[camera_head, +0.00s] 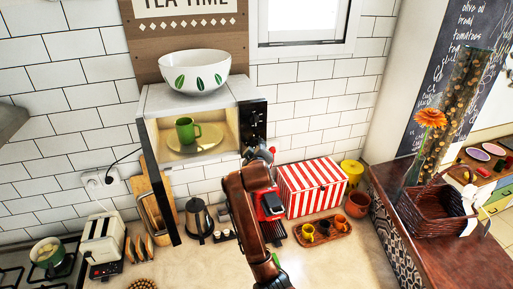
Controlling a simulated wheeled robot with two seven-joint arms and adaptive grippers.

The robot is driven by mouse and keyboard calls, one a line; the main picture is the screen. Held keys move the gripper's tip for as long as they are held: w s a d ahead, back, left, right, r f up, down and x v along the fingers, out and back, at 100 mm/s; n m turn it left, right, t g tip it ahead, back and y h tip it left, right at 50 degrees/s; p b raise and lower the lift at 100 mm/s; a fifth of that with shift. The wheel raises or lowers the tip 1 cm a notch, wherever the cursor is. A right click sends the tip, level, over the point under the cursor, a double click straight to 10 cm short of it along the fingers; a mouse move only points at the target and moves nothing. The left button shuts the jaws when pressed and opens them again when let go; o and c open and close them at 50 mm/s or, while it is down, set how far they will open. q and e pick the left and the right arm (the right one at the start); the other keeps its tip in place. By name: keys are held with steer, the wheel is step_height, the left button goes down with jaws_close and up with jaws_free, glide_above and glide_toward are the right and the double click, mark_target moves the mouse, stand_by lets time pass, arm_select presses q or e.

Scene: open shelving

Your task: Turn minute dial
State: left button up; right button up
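The microwave (151,103) is mounted on the wall with its door (163,200) swung open toward me. Its dark control panel (252,118) is on the right side of the lit opening. A green mug (187,131) stands on the plate (208,140) inside. My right arm reaches up from the bottom, and my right gripper (259,155) is at the lower end of the panel. The minute dial cannot be made out clearly; the gripper may cover it. I cannot tell whether the gripper touches the panel, or how its fingers stand. My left gripper is not in view.
A white leaf-patterned bowl (195,72) sits on top of the microwave. On the counter below are a toaster (103,238), a kettle (198,218), a red-striped box (312,187) and a tray of small cups (326,236). A wicker basket (432,210) stands at the right.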

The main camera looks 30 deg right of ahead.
steer(key=o, duration=0.4)
steer(key=v, duration=1.2)
steer(key=shift+d, duration=0.1)
steer(key=w+d+m+t+h+b, duration=0.1)
steer(key=d+t+b, duration=0.1)
steer(key=d, duration=0.3)
steer(key=w+d+t+h+b, duration=0.1)
steer(key=d+t+h+b, duration=0.15)
steer(key=d, duration=0.25)
steer(key=a+f+n+t+y+b, duration=0.35)
steer(key=f+n+y, duration=0.25)
steer(key=y, duration=0.5)
steer(key=shift+t+y, duration=0.3)
steer(key=shift+y, duration=0.05)
steer(key=shift+p+x, duration=1)
steer(key=shift+x, duration=3.1)
